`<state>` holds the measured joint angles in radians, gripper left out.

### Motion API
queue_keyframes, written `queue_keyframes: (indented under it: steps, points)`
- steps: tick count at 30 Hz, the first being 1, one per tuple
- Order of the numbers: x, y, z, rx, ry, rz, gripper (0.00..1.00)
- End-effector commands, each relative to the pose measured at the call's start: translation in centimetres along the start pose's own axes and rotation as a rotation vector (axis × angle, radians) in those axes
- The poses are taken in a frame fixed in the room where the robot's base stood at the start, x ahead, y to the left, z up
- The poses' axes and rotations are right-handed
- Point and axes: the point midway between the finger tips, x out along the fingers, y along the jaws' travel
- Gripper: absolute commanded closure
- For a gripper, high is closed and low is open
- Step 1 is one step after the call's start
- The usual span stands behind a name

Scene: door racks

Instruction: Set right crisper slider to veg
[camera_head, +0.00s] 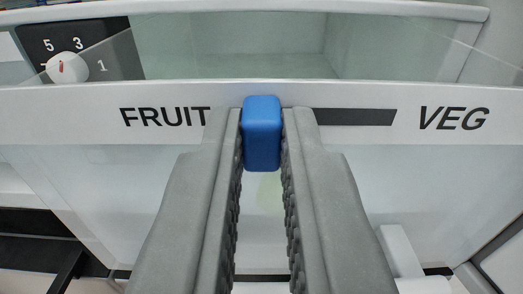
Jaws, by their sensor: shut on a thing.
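The crisper slider is a blue rounded block (262,133) on the white front strip of a clear crisper drawer (70,103). A dark slot (355,117) shows to its right, with the word VEG (454,118) beyond the slot's right end. The slider stands nearer FRUIT than VEG. My gripper (262,150) is shut on the slider, one grey finger on each side. The fingers hide part of the strip.
A white dial (67,68) on a black numbered panel (100,50) is at the upper left. A shelf edge (270,7) runs above the drawer. The strip right of my fingers is clear up to VEG. Dark bars show at the lower left.

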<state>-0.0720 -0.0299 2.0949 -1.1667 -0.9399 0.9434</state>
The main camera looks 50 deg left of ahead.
Motion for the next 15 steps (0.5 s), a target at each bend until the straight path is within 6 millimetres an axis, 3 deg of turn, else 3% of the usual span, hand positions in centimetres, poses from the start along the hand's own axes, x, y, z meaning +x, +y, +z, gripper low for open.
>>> queue_keyframes:
  steps: [10, 15]
  points:
    - [0.0, 4.5, -0.1, -0.001, 0.001, 0.002, 1.00]
    - [0.0, 5.2, -0.1, 0.000, 0.001, 0.002, 1.00]
